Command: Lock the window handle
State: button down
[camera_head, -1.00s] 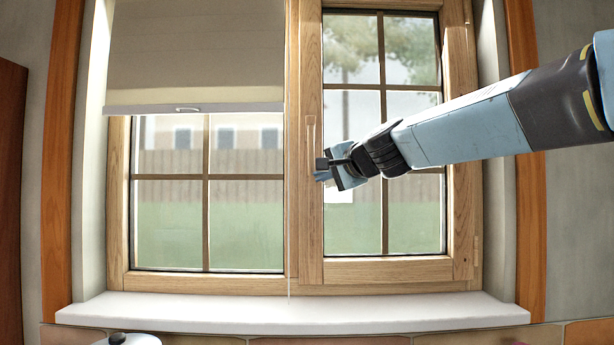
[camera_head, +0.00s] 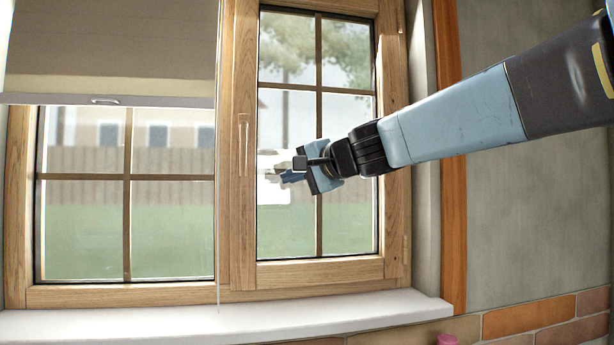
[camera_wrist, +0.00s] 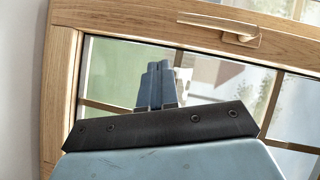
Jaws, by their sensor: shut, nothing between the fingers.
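The window handle (camera_head: 243,145) is a slim, pale wood-toned lever on the left stile of the right window sash (camera_head: 320,272). Its lever hangs down along the stile. It also shows in the wrist view, as a pale handle (camera_wrist: 218,27) at the upper right. My gripper (camera_head: 276,176) is shut and empty. It is right of and slightly below the handle, in front of the glass, and apart from the handle. In the wrist view, its blue fingers (camera_wrist: 157,84) are together, with the handle beyond them to the upper right. The sash looks closed.
A roller blind (camera_head: 115,50) half covers the left window. A thin cord (camera_head: 218,230) hangs between the windows. The white sill (camera_head: 150,322) is clear where visible. A pink object (camera_head: 447,340) shows at the bottom edge. Bare grey wall lies to the right.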

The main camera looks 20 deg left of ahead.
jog(key=shift+f+v, duration=0.2)
jog(key=shift+v, duration=0.75)
jog(key=shift+f+v, duration=0.15)
jog(key=shift+v, duration=0.8)
jog(key=shift+d, duration=0.1)
jog(key=s+d+f+h, duration=0.4)
jog(key=d+f, duration=0.5)
jog(key=d, duration=0.6)
jog(key=s+d+f+n+h, duration=0.1)
jog(key=s+d+f+h, duration=0.4)
jog(key=d+f, duration=0.5)
jog(key=s+d+f+h, duration=0.5)
jog(key=d+f, duration=0.5)
jog(key=d, duration=1.2)
jog(key=shift+s+d+f+g, duration=0.15)
jog(key=shift+s+d+g, duration=0.1)
jog(key=shift+g, duration=0.15)
